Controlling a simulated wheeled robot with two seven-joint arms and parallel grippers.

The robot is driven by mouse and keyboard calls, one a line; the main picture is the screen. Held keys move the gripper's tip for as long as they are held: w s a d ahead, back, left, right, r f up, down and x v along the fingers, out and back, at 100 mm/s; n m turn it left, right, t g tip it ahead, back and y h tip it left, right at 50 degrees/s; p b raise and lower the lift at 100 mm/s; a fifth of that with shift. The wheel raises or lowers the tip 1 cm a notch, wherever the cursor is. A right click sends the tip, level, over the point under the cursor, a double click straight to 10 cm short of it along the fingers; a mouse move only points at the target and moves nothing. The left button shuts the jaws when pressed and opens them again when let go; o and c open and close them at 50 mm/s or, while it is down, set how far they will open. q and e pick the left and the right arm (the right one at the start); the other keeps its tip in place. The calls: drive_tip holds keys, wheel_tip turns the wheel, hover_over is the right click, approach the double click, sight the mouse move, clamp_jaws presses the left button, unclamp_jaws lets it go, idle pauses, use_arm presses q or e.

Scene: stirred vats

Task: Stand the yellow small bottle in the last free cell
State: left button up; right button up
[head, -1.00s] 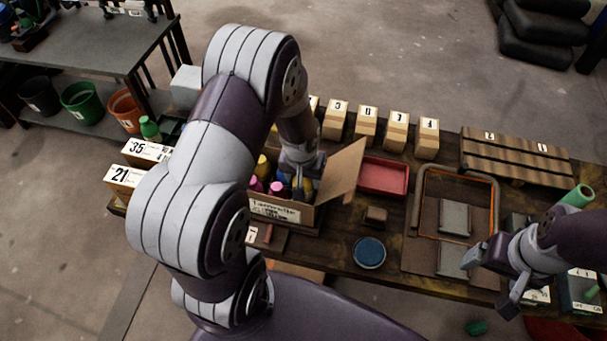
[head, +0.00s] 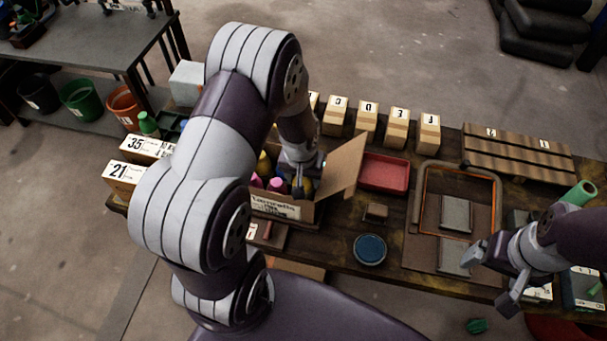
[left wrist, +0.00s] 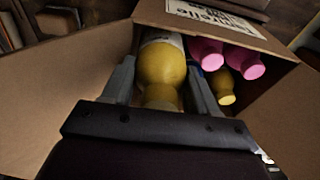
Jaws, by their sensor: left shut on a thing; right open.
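The yellow small bottle (left wrist: 162,66) is between the fingers of my left gripper (left wrist: 162,88), which is shut on it inside the open cardboard box. In the head view my left gripper (head: 301,187) reaches down into the right part of the box (head: 276,207), and the yellow there is partly hidden by it. Two pink-topped bottles (left wrist: 207,53) and another yellow bottle (left wrist: 224,86) stand beside it in the left wrist view. The cells and the bottle's base are hidden. My right gripper (head: 489,276) is open and empty at the right of the table.
An open box flap (head: 343,165) rises right of my left gripper. A red tray (head: 384,173), a small brown block (head: 376,212) and a blue round lid (head: 369,249) lie right of the box. Several small numbered or lettered cartons (head: 366,122) line the back edge.

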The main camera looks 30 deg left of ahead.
use_arm(q)
drive_tip(key=o, duration=1.1)
drive_tip(key=shift+o, duration=1.2)
drive_tip(key=shift+a, duration=0.1)
drive_tip(key=shift+s, duration=0.1)
wheel_tip(320, 180, up, 10)
drive_tip(key=p, duration=0.9)
drive_tip(key=shift+r, duration=0.15)
